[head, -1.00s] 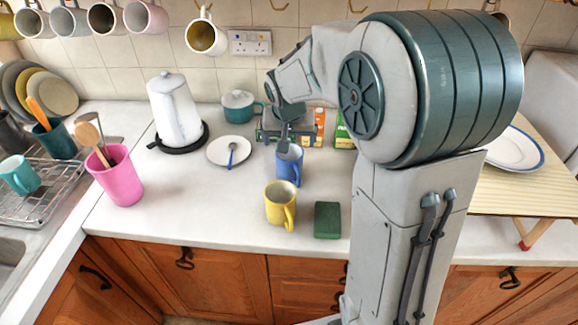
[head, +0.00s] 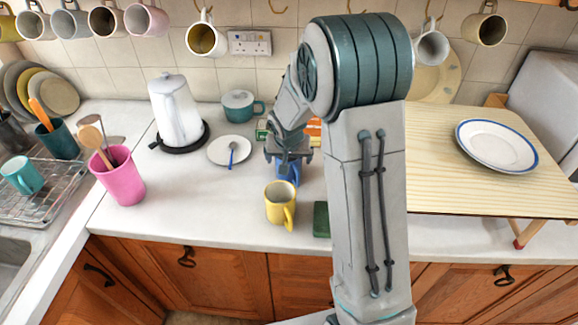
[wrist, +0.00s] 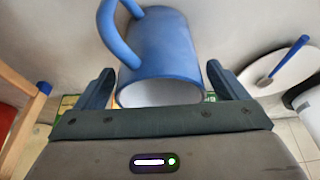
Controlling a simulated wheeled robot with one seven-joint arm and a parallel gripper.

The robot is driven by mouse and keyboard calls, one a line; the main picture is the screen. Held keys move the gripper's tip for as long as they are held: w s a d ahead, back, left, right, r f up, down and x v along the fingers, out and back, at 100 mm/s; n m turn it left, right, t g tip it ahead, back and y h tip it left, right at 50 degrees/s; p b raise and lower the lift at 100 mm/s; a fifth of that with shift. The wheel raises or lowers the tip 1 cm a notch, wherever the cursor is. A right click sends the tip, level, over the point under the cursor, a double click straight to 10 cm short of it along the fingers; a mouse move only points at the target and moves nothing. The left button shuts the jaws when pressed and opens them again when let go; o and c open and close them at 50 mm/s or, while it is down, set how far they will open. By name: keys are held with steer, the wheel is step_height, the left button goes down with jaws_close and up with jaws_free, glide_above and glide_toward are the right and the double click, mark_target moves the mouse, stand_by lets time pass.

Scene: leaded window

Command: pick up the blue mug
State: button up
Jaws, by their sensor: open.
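The blue mug (head: 288,172) stands on the counter behind the yellow mug, mostly hidden by my gripper in the head view. In the wrist view the blue mug (wrist: 165,55) fills the upper middle, its rim towards my gripper and its handle at the upper left. My gripper (wrist: 160,85) is open, with one finger on each side of the mug's rim. Gaps show between the fingers and the mug's wall. In the head view my gripper (head: 287,160) points down over the mug.
A yellow mug (head: 280,204) stands just in front, with a dark green block (head: 321,219) to its right. A white plate with a spoon (head: 231,151) lies to the left. A wooden folding table (head: 450,185) stands at the right. Small boxes (head: 313,131) are behind my gripper.

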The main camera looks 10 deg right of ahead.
steer(key=c, duration=1.2)
steer(key=shift+r, duration=0.1)
steer(key=shift+c, duration=0.2)
